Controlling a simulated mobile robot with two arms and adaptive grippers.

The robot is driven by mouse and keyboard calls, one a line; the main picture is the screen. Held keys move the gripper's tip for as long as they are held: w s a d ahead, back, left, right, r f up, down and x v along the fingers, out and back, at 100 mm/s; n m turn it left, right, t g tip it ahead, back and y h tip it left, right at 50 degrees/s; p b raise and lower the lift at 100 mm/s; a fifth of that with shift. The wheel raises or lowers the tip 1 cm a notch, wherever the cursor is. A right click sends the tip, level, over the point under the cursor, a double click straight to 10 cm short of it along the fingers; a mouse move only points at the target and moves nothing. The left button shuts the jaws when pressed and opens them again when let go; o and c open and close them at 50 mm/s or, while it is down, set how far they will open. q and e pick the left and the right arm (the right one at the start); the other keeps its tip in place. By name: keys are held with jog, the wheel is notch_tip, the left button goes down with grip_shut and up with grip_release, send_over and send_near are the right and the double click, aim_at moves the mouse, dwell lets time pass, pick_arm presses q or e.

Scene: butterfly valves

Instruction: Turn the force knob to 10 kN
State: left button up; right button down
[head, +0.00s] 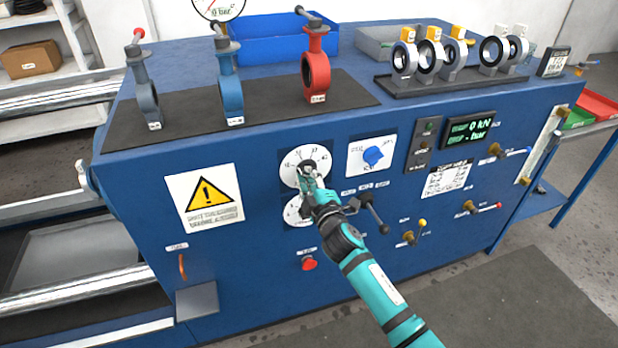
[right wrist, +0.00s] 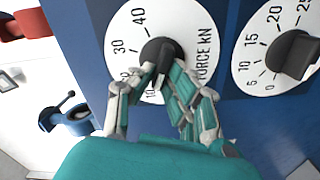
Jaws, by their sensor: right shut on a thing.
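The force dial (head: 318,157) is a white disc on the front of the blue bench. In the right wrist view its face (right wrist: 130,30) reads FORCE KN, with 30 and 40 clear and lower numbers partly covered by a finger. Its black knob (right wrist: 158,52) sits at the centre, the lower part between my fingers. My right gripper (head: 308,182) is at the dial, and its fingers (right wrist: 163,78) are shut on the knob. I cannot tell exactly which number the knob points to. The display (head: 468,129) reads 0 kN. My left gripper is not in view.
A second dial (right wrist: 268,62) lies close by, with its own black knob (right wrist: 300,55). A blue selector knob (head: 373,155) and a black lever (head: 372,208) are right of my gripper. A red button (head: 308,263) is below. Butterfly valves (head: 316,72) stand on top.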

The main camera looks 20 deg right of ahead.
jog(key=c, duration=1.3)
grip_release()
jog(key=shift+c, duration=0.2)
jog(key=s, duration=1.2)
jog(key=shift+d, duration=0.2)
jog(key=shift+f, duration=0.1)
